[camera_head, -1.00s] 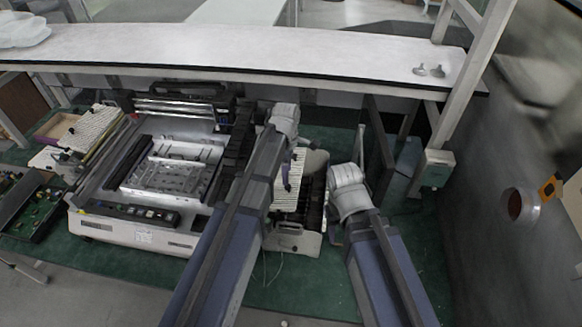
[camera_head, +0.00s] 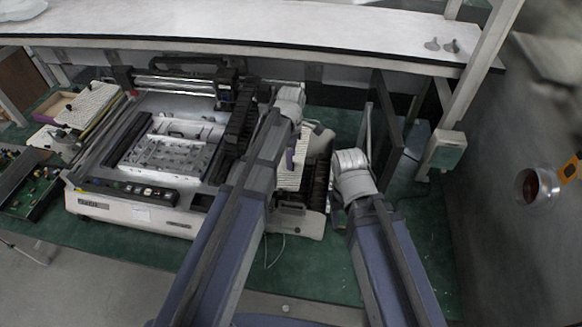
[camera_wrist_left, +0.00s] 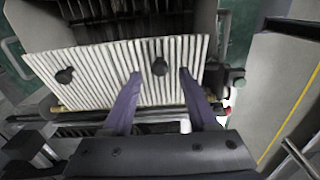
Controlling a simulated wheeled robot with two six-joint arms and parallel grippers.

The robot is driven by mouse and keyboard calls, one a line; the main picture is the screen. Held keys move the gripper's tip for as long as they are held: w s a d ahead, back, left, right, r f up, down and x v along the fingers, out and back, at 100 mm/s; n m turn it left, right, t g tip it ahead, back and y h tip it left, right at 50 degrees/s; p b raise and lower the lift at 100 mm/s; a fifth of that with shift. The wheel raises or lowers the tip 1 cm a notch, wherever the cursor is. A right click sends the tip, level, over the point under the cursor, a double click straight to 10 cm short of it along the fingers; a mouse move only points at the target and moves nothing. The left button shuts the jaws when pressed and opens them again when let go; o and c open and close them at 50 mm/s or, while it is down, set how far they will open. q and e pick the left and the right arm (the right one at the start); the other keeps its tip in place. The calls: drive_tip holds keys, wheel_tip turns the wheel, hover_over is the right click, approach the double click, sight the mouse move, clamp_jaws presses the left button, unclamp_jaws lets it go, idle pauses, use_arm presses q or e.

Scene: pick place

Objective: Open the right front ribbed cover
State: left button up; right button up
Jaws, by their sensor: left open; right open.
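The right front ribbed cover (camera_head: 291,180) is a pale ribbed plate on the right part of the white machine. In the left wrist view the cover (camera_wrist_left: 105,72) lies over dark slots and carries two black knobs. My left gripper (camera_wrist_left: 160,73) is open over the cover, its two purple fingers on either side of the right knob (camera_wrist_left: 160,67). I cannot tell whether they touch it. The left knob (camera_wrist_left: 64,75) is clear of the fingers. In the head view my left arm hides part of the cover. My right gripper (camera_head: 338,207) is right of the machine, its fingertips unclear.
The white machine (camera_head: 140,212) stands on a green surface (camera_head: 325,270). Another ribbed cover (camera_head: 88,104) is at its left. A white shelf (camera_head: 240,45) runs behind above it. A dark upright panel (camera_head: 388,125) and a grey post (camera_head: 465,90) stand right of my right arm.

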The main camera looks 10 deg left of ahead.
sight(280, 173)
use_arm(q)
wheel_tip(280, 173, down, 3)
drive_tip(key=shift+r+b, duration=0.2)
drive_tip(key=shift+b, duration=0.6)
use_arm(e)
wheel_tip(280, 173, down, 2)
drive_tip(key=shift+f, duration=0.25)
use_arm(q)
clamp_jaws()
idle(0.4)
